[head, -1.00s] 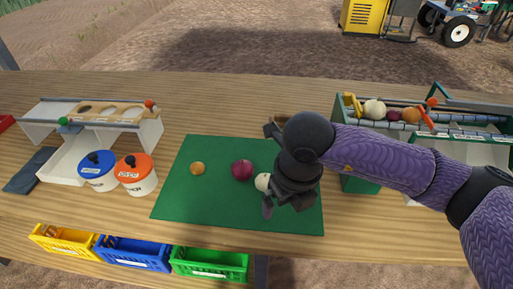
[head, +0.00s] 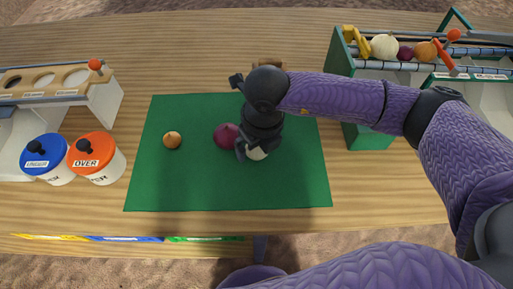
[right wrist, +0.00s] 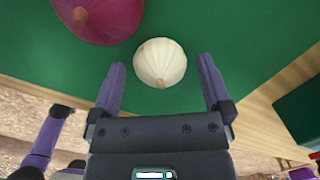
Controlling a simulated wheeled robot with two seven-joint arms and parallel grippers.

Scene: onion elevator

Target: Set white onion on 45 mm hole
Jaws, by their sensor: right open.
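The white onion (head: 258,153) lies on the green mat (head: 290,185), partly hidden under my right gripper (head: 252,125) in the head view. In the right wrist view the white onion (right wrist: 160,64) sits between the tips of the two spread fingers, with a gap on each side. The right gripper is open and holds nothing. The board with holes (head: 58,90) stands at the far left of the head view, and its left end is cut off. Several holes show; I cannot read their sizes. My left gripper is not in view.
A red onion (head: 226,136) lies just left of the white onion, and a small yellow onion (head: 172,140) farther left. Blue (head: 44,155) and orange (head: 90,151) lidded tubs stand before the board. A green rack (head: 338,62) with several onions stands at the right.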

